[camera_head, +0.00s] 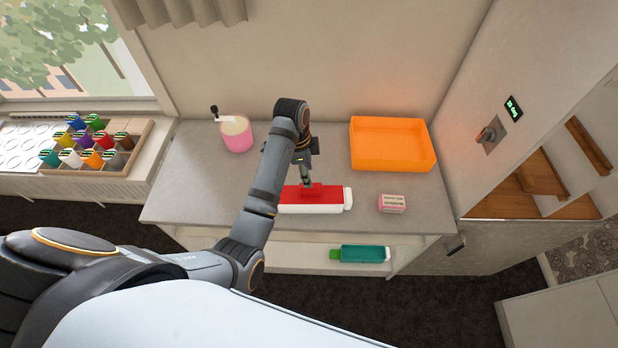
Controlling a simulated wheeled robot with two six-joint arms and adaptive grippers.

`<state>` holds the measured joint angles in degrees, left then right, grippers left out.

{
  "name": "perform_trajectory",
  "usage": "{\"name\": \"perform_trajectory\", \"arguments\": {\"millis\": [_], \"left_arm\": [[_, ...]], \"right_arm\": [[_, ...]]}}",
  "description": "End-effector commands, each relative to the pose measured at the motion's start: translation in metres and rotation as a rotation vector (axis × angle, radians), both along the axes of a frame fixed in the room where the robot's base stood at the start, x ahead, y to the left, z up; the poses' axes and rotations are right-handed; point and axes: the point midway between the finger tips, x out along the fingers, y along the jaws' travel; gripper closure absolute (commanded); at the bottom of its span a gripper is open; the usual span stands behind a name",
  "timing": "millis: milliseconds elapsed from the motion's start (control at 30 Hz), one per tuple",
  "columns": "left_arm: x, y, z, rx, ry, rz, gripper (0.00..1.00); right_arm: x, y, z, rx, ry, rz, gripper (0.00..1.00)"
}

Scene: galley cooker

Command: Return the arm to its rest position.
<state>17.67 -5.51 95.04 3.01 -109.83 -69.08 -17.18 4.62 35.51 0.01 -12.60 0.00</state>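My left arm comes in from the left and reaches over the grey counter (210,189). My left gripper (307,182) points down at a red and white container (325,208) lying on the counter. The fingertips overlap the container's red part in this view. I see the fingers edge-on, so I cannot tell whether they are open, shut or gripping it. My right gripper is not in view.
An orange tray (425,160) stands at the back right of the counter, with a small pink box (391,203) in front of it. A pink cup (238,142) stands back left. A green bottle (362,254) lies on the lower shelf. A wooden rack (133,155) holds several colored containers.

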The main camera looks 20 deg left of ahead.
Motion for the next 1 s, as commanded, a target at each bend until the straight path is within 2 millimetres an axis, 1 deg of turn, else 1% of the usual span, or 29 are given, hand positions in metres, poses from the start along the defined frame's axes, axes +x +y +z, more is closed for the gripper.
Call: {"name": "perform_trajectory", "arguments": {"millis": [300,367,400,467,533,633,700,800,1000], "left_arm": [[0.0,0.0,0.002,0.0,0.0,0.001,0.53],[-0.003,0.002,-0.001,0.002,0.001,0.014,0.53],[-0.007,0.005,-0.004,0.006,0.0,0.046,0.53],[-0.021,0.015,-0.014,0.017,-0.005,0.134,0.53],[-0.045,0.03,-0.026,0.036,-0.02,0.288,0.53],[-0.08,0.05,-0.034,0.052,-0.055,0.511,0.53],[-0.1,0.059,-0.035,0.054,-0.079,0.634,0.53],[-0.124,0.069,-0.033,0.05,-0.11,0.777,0.53],[-0.163,0.079,-0.021,0.023,-0.163,0.999,0.53]], "right_arm": [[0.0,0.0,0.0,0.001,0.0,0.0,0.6],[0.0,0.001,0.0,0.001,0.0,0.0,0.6],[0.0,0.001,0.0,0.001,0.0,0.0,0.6],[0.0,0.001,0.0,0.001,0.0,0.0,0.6],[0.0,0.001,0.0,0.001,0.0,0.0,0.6],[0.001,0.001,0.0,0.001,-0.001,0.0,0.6],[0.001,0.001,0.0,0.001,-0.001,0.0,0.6],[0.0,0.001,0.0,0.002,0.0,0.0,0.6],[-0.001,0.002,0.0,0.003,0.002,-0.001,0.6]]}}
